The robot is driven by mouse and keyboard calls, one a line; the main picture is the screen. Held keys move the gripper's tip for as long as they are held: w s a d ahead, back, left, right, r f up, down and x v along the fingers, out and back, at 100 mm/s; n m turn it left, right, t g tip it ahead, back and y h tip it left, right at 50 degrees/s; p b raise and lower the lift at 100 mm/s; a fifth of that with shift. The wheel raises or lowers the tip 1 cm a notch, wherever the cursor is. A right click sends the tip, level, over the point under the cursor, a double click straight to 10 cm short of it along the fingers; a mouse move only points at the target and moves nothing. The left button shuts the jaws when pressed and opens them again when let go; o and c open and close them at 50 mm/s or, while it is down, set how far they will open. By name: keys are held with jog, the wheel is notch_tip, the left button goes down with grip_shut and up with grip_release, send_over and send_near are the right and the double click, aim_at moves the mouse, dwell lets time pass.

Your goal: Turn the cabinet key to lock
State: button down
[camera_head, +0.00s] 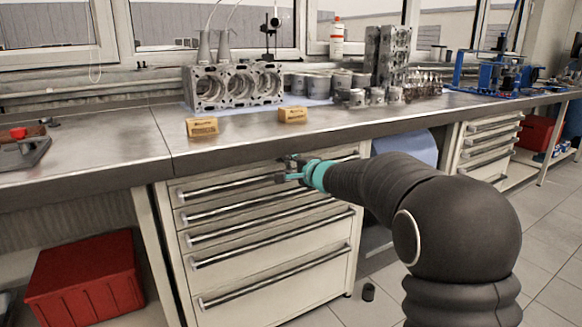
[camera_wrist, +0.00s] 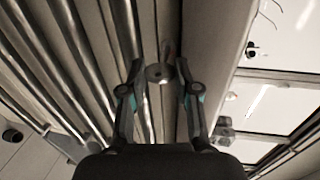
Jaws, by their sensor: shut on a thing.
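The drawer cabinet (camera_head: 262,222) stands under the metal workbench, with several drawers and long bar handles. My gripper (camera_head: 288,168) is at its top front edge, above the top drawer handle. In the wrist view my gripper (camera_wrist: 160,70) has its two fingers on either side of the cabinet key (camera_wrist: 158,73), a small grey piece with a rounded head at the cabinet front. The fingers are shut on it. In the head view the key is too small and covered by the fingers to make out. The key's angle is not clear.
Two small yellow boxes (camera_head: 202,127) (camera_head: 292,115) and an engine block (camera_head: 233,87) stand on the workbench (camera_head: 130,142) above. A small dark cylinder (camera_head: 368,292) stands on the floor near the cabinet.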

jog(key=c, duration=0.8)
grip_release()
jog(key=v, duration=1.2)
